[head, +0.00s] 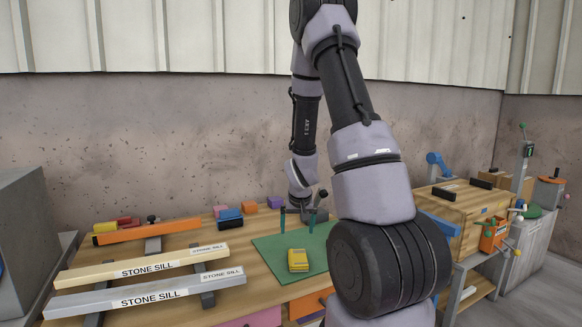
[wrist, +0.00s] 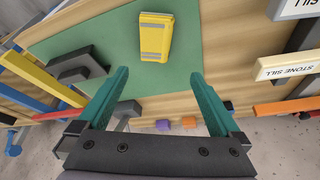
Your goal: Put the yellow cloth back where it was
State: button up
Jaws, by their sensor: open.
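A yellow folded piece with grey bands (head: 298,260), which looks like the yellow cloth, lies on the green mat (head: 262,244) on the bench. In the wrist view the yellow piece (wrist: 155,38) lies on the green mat (wrist: 70,42), beyond my fingertips. My gripper (head: 297,229) has two teal fingers, spread apart with nothing between them. It is above the back part of the mat, behind the yellow piece and apart from it. The open fingers also show in the wrist view (wrist: 160,74).
Two bars labelled STONE SILL (head: 150,292) and an orange bar (head: 146,231) lie on dark supports at left. Blue (head: 230,216), orange (head: 249,203) and purple (head: 274,202) blocks stand at the back. A wooden box (head: 462,215) stands at right.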

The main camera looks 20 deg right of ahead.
jog(key=s+a+r+t+y, duration=0.15)
jog(key=a+r, duration=0.25)
jog(key=r, duration=0.9)
jog(key=s+a+r+y, duration=0.1)
jog(key=s+a+r, duration=0.3)
jog(key=s+r, duration=0.5)
jog(key=s+a+r+t+y, duration=0.1)
jog(key=s+a+r, duration=0.4)
jog(key=s+r, duration=0.5)
jog(key=shift+s+r, duration=0.25)
jog(key=shift+s, duration=0.65)
jog(key=shift+d, duration=0.1)
